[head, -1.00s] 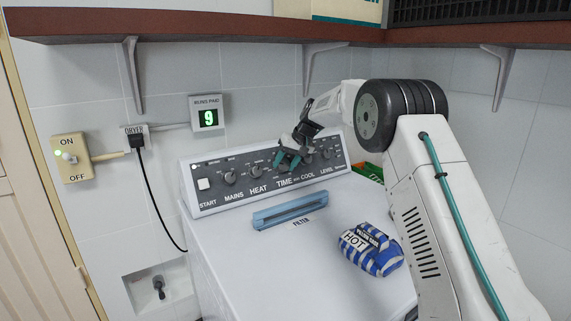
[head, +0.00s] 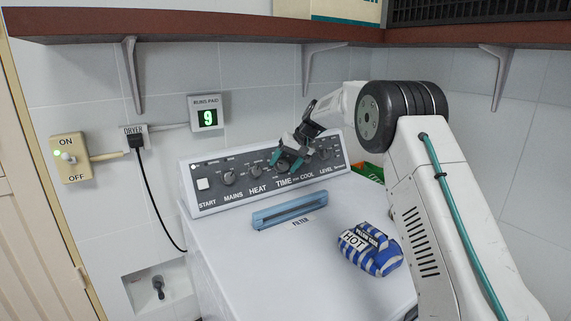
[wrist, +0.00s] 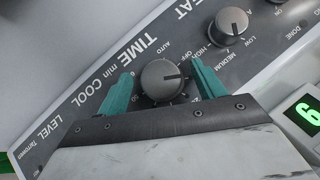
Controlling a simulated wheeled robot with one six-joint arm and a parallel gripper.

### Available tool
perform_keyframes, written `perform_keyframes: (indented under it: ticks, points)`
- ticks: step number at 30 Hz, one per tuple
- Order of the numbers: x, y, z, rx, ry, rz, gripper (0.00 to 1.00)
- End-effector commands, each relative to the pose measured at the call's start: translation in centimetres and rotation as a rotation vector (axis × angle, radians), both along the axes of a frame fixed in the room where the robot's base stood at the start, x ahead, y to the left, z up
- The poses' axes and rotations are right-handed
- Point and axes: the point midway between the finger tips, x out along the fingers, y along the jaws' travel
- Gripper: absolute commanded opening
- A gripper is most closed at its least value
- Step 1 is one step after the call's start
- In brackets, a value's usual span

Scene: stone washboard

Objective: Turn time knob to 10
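The TIME knob (wrist: 163,82) is dark grey and round, with a line mark pointing right in the wrist view, a little past the OFF label. The digits near that line are partly hidden by a finger, so I cannot read the exact setting. My gripper (wrist: 163,88) has its teal fingers on either side of the knob, open, with visible gaps to it. In the head view my gripper (head: 286,161) is at the dryer's control panel (head: 211,200), over the TIME knob (head: 283,167).
The HEAT knob (wrist: 232,21) is close beside my gripper in the wrist view. On the white dryer top lie a blue filter piece (head: 290,211) and a blue-striped HOT bundle (head: 371,249). A brown shelf (head: 230,27) hangs above. A wall display (head: 207,118) reads 9.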

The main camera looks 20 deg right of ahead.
Motion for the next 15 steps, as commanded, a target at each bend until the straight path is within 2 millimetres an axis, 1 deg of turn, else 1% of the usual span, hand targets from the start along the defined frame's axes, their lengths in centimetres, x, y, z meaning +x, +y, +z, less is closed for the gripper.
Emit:
perform_keyframes:
  ticks: [5,15]
  points:
    - [-0.2,-0.3,0.7,0.000,-0.002,0.000,0.68]
    - [-1.8,-2.7,5.3,0.001,-0.002,-0.002,0.68]
